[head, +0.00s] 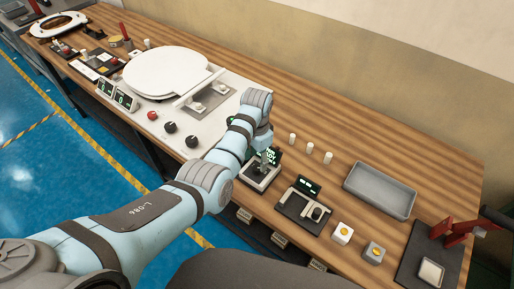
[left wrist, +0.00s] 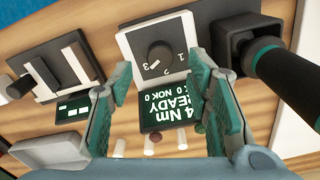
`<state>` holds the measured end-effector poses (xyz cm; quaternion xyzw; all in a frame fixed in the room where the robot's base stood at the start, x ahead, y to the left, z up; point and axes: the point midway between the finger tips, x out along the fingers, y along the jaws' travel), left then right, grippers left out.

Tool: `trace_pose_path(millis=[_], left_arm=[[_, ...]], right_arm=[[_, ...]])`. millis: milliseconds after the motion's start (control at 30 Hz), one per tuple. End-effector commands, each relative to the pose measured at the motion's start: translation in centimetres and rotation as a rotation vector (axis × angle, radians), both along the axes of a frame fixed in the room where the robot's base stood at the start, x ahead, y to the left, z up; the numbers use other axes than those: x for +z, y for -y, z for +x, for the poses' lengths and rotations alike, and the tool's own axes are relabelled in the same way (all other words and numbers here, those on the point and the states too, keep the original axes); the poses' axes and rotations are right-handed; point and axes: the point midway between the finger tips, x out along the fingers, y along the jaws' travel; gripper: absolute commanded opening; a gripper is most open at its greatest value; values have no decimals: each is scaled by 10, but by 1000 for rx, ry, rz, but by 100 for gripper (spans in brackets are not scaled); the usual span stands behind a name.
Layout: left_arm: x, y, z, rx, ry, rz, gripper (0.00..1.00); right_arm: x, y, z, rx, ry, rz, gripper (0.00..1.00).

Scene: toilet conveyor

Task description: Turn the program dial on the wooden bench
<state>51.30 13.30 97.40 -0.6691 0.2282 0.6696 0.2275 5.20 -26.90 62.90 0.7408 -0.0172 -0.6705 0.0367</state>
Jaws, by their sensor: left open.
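My left gripper (left wrist: 160,80) is open, one teal finger to each side, with nothing held. Whether a finger touches the knob cannot be told. In the head view my left gripper (head: 267,154) is above the dial's unit (head: 257,180) on the wooden bench (head: 330,130) and hides much of it. My right gripper is out of view.
A black socket with a dark handle (left wrist: 285,80) stands close beside the dial. A black switch unit (head: 304,202) and a grey tray (head: 380,190) lie to the right. Several small white pegs (head: 310,148) stand behind. A white toilet seat (head: 165,70) lies left.

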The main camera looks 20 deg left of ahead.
Motion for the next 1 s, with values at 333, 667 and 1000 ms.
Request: trace_pose_path(millis=[333, 667, 1000], left_arm=[[78, 0, 0, 1, 2, 1, 45], [81, 0, 0, 1, 1, 1, 45], [35, -19, -24, 103, 26, -10, 45]], right_arm=[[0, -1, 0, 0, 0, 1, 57], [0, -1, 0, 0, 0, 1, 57], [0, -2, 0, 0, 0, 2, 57]])
